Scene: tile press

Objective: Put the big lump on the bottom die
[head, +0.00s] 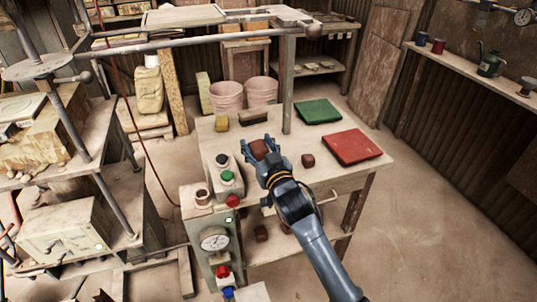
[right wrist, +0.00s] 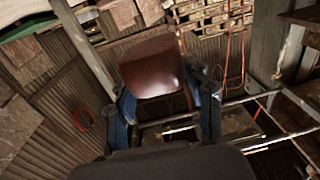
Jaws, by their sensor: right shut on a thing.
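My right gripper (head: 260,145) is shut on a big reddish-brown lump (head: 259,150) above the wooden table. In the right wrist view the lump (right wrist: 152,72) sits between the two blue fingers, with its smooth face towards the camera. A smaller brown lump (head: 308,160) lies on the table to the right of the gripper. The press (head: 38,68) stands at the left, with metal columns and a round plate. I cannot clearly make out the bottom die. My left gripper is not in view.
Pink buckets (head: 262,91) stand behind. The floor at the right is clear.

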